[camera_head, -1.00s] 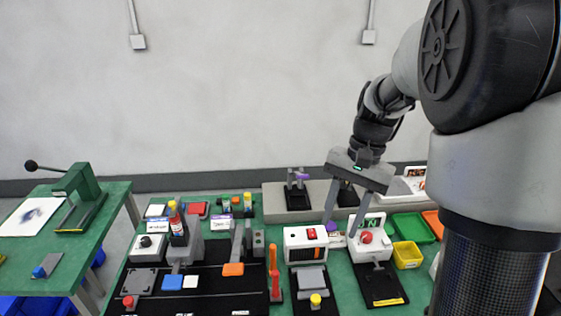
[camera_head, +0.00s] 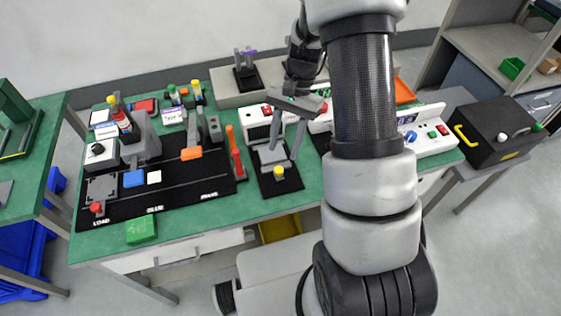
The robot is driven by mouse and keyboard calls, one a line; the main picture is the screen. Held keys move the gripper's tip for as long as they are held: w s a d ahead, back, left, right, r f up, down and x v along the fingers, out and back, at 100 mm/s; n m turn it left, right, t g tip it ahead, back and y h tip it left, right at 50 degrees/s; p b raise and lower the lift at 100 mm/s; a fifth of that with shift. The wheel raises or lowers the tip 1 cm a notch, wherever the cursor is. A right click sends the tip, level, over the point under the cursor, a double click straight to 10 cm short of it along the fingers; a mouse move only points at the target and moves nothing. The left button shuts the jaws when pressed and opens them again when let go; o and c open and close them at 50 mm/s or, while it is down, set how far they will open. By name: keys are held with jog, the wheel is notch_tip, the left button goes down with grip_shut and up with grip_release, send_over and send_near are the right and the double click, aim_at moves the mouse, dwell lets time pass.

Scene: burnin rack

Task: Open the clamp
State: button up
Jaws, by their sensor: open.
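My gripper (camera_head: 283,152) is open, pointing down, its two fingers apart over the black fixture (camera_head: 289,187) with a grey plate and a yellow knob (camera_head: 279,172). Nothing is seen between the fingers; whether they touch the fixture cannot be told. Several parts look clamp-like, and I cannot tell for sure which is the clamp. A red-orange upright handle (camera_head: 233,142) stands left of the gripper. A grey lever with an orange end (camera_head: 191,153) is on the long black board. A grey device with a purple part (camera_head: 245,65) stands on the back shelf.
The green bench (camera_head: 215,209) is crowded. A white box with a red button (camera_head: 257,123) stands behind the fingers. A green block (camera_head: 141,230) lies at the front left. A white control panel (camera_head: 432,137) and a black case (camera_head: 492,135) are at right. My arm hides part of the bench.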

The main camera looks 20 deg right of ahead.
aim_at(279, 169)
jog(key=x, duration=0.6)
grip_shut()
